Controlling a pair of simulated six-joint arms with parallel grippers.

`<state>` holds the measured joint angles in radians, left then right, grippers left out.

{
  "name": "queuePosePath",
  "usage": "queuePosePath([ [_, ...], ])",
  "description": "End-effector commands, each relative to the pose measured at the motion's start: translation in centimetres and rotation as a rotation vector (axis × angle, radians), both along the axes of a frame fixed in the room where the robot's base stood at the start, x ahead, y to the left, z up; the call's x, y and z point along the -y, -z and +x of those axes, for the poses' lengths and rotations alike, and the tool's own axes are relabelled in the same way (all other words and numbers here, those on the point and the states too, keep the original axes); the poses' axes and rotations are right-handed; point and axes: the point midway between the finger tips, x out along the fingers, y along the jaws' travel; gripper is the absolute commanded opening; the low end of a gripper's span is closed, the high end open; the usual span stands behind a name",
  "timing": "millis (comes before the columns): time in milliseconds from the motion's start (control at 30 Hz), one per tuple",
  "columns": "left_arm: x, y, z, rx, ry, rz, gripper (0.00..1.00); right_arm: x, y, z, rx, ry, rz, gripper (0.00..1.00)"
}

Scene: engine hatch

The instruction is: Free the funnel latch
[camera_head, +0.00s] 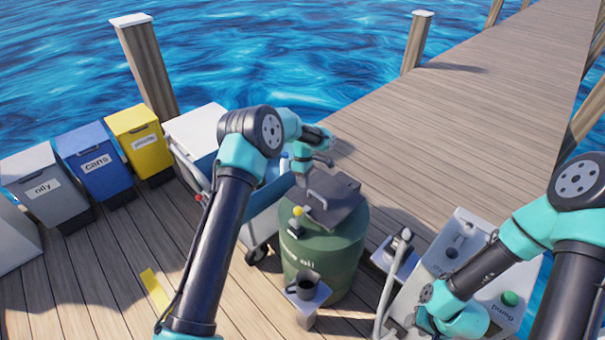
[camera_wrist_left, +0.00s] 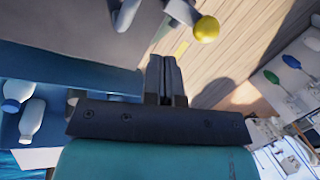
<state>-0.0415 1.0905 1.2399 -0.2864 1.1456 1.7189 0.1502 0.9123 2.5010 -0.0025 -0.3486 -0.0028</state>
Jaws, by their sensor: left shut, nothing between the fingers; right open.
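A green drum (camera_head: 335,255) marked "oil" stands in the middle of the head view. A dark lid plate (camera_head: 342,205) with a raised grey handle (camera_head: 318,200) covers its top. A small lever with a yellow ball knob (camera_head: 297,211) is at the lid's near left edge; I take it for the latch. The knob (camera_wrist_left: 206,28) also shows at the top of the left wrist view, apart from the fingers. My left gripper (camera_head: 326,163) is shut and empty above the lid's far side. My right gripper (camera_head: 396,330) is open at the lower right, partly hidden by its own arm.
A blue cart (camera_head: 265,207) with white bottles stands behind and left of the drum. A dark mug (camera_head: 306,286) sits on a small stand in front. A grey control panel (camera_head: 455,258) is at the right. Grey, blue and yellow bins (camera_head: 95,160) line the left.

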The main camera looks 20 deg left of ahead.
Motion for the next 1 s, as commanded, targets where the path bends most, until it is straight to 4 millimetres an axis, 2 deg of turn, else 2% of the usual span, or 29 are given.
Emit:
queuePosePath([
  [200,0.2,3.7,-1.2,-0.004,-0.001,0.0,0.0,0.0,0.0,0.0,0.0,0.0,0.0,0.43],
  [600,0.5,4.2,-4.7,-0.001,-0.001,-0.001,0.0,0.0,0.0,0.0,0.0,0.0,0.0,0.43],
  [1000,0.6,4.3,-5.0,0.0,0.0,0.0,0.0,0.0,0.0,0.0,0.0,0.0,0.0,0.43],
])
